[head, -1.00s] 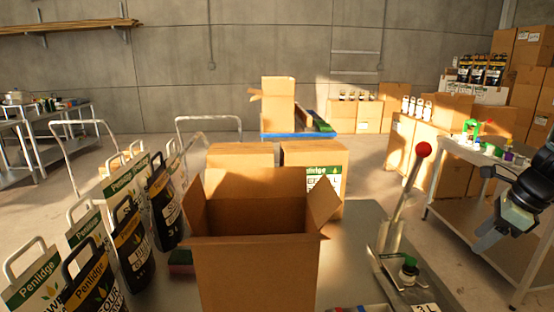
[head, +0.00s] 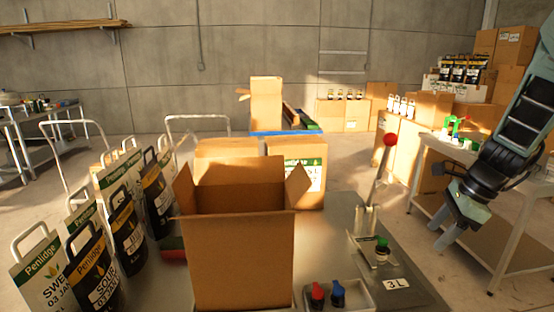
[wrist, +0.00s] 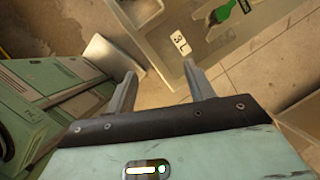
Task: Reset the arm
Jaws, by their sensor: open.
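My gripper (head: 447,232) hangs at the right of the head view, in front of the white side table and to the right of the work table. In the wrist view my gripper (wrist: 160,82) has its two fingers apart with nothing between them. Below it the wrist view shows the floor and a corner of the work table with the 3L label (wrist: 180,42). The arm stands clear of the press lever (head: 381,170) with its red knob.
An open cardboard box (head: 240,255) stands on the work table (head: 410,290). A tray (head: 365,297) holds red and blue capped bottles. Several Penlidge bags (head: 100,265) stand at the left. The side table (head: 520,212) is close to my gripper.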

